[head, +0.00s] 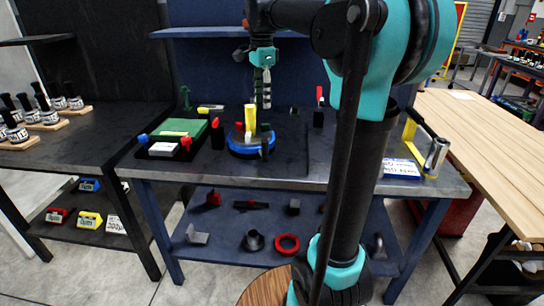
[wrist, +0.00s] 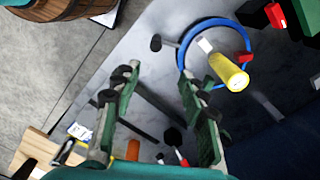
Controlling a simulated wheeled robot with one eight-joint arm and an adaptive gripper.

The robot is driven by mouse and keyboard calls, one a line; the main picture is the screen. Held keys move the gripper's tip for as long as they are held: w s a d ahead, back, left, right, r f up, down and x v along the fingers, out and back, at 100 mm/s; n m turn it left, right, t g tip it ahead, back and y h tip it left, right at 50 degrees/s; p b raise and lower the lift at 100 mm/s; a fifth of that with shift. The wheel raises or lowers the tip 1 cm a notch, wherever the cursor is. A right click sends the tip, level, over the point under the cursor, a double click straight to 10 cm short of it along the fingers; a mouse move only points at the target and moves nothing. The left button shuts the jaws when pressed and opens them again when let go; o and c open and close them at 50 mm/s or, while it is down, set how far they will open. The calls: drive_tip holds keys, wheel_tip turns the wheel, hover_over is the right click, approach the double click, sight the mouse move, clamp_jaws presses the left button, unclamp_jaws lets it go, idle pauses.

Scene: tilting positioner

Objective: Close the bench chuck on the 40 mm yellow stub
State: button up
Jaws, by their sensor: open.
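The bench chuck is a round fixture with a blue ring (head: 250,149) on the dark bench top. The blue ring also shows in the wrist view (wrist: 183,62), at upper right. The yellow stub (head: 250,116) is a cylinder standing within the ring; in the wrist view the stub (wrist: 231,74) appears tilted by the viewing angle. Small red and white pieces sit around it. My gripper (head: 266,100) points down just right of the stub in the head view. In the wrist view my gripper (wrist: 158,85) has its fingers apart, with nothing between them.
A green-topped block (head: 181,128) with red and blue knobs stands left of the chuck. A red-topped dark post (head: 319,108) stands behind right. A yellow-framed clamp (head: 410,130) and blue-edged label plate (head: 402,169) lie at the right. Bench space right of the chuck looks clear.

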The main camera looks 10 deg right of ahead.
approach(265, 158)
drive_tip(key=f, duration=0.2)
drive_tip(key=w+f, duration=0.1)
drive_tip(key=f, duration=0.2)
drive_tip(key=shift+w+f, duration=0.15)
drive_tip(key=shift+f, duration=0.15)
clamp_jaws()
idle(0.3)
